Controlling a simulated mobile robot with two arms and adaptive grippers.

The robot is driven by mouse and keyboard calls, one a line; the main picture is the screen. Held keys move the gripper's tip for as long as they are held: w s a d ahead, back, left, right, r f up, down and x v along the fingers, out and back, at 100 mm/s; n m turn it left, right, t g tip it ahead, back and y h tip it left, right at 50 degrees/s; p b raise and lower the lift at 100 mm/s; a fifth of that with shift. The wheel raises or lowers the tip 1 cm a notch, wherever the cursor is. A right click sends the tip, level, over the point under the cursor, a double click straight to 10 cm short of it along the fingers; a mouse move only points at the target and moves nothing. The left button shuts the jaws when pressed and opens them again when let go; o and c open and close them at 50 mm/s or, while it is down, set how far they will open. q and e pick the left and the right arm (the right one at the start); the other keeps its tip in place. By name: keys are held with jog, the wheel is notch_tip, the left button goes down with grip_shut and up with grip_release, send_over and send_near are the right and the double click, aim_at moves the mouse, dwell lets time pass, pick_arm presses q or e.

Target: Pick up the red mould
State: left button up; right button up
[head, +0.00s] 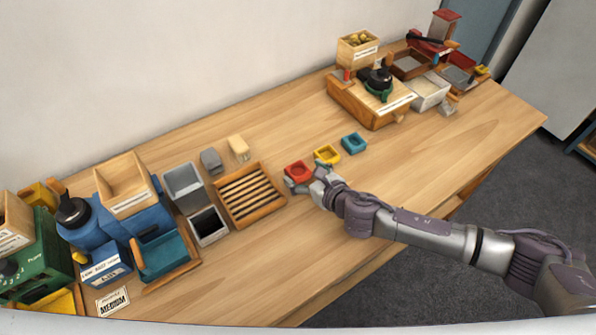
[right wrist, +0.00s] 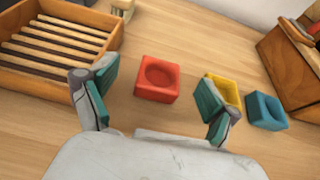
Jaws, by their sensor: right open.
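The red mould (head: 297,171) is a small square block with a round hollow, lying on the wooden table right of the slatted tray. In the right wrist view the red mould (right wrist: 158,79) lies ahead of my right gripper (right wrist: 160,105), between the lines of its two fingers and apart from them. My right gripper (head: 309,186) is open and empty, reaching in from the right; it hides a little of the near side of the mould in the head view. My left gripper is not in view.
A yellow mould (head: 327,154) and a blue mould (head: 354,142) stand right of the red one; the right finger overlaps the yellow one in the right wrist view. A slatted wooden tray (head: 277,203) is close on the left. The table front (head: 300,260) is clear.

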aim_at(298, 169)
jog(key=x, duration=0.3)
jog(key=f+x, duration=0.1)
jog(key=x, duration=0.1)
jog(key=shift+d, duration=0.25)
jog(key=c, duration=1.3)
